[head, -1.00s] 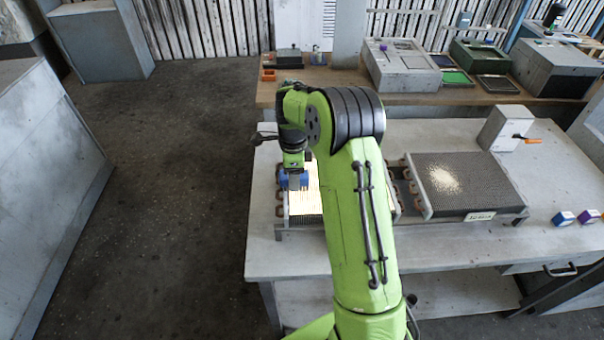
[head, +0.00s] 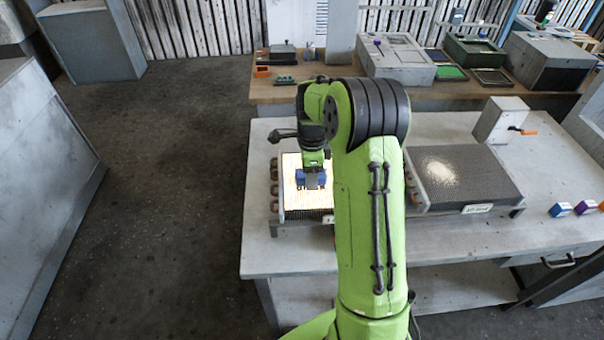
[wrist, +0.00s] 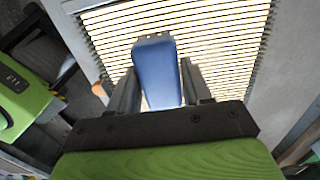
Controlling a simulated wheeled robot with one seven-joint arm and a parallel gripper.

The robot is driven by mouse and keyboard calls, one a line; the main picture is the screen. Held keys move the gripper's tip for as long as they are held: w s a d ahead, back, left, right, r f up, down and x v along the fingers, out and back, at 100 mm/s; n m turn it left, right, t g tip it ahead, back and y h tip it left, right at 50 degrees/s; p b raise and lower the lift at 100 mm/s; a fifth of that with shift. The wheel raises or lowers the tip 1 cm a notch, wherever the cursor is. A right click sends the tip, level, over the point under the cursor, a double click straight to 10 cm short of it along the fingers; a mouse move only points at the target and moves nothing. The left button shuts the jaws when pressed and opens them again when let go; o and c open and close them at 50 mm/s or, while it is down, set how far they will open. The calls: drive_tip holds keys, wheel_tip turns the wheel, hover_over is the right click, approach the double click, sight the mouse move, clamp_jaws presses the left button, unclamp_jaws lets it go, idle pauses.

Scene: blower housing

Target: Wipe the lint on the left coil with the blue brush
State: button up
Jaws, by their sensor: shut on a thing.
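The left coil (head: 300,207) lies on the workbench, its finned face brightly lit, with copper bends along its left side. Its fins also show in the wrist view (wrist: 225,45). My gripper (head: 311,176) is over the coil's face and shut on the blue brush (wrist: 157,70). The brush's blue body also shows in the head view (head: 300,179). The bristles are hidden, so I cannot tell whether they touch the fins. I cannot make out lint on the left coil in the glare. My arm hides the coil's right part.
A right coil (head: 475,190) with a pale lint patch (head: 438,172) lies on the same bench (head: 420,258). A grey box with an orange lever (head: 501,120) stands behind it. The bench behind holds equipment cases (head: 400,62).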

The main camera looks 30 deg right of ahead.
drive_tip(key=shift+s+d, duration=0.4)
drive_tip(key=shift+d, duration=0.4)
drive_tip(key=shift+s+d, duration=0.4)
drive_tip(key=shift+d, duration=0.35)
drive_tip(key=shift+s+d, duration=0.4)
drive_tip(key=shift+d, duration=0.4)
drive_tip(key=shift+a, duration=0.1)
drive_tip(key=shift+w+r, duration=0.1)
drive_tip(key=shift+r, duration=0.1)
wheel_tip(320, 180, up, 6)
drive_tip(key=p, duration=0.4)
drive_tip(key=shift+f+p, duration=0.1)
drive_tip(key=shift+p, duration=0.3)
wheel_tip(320, 180, up, 3)
drive_tip(key=shift+p, duration=1.2)
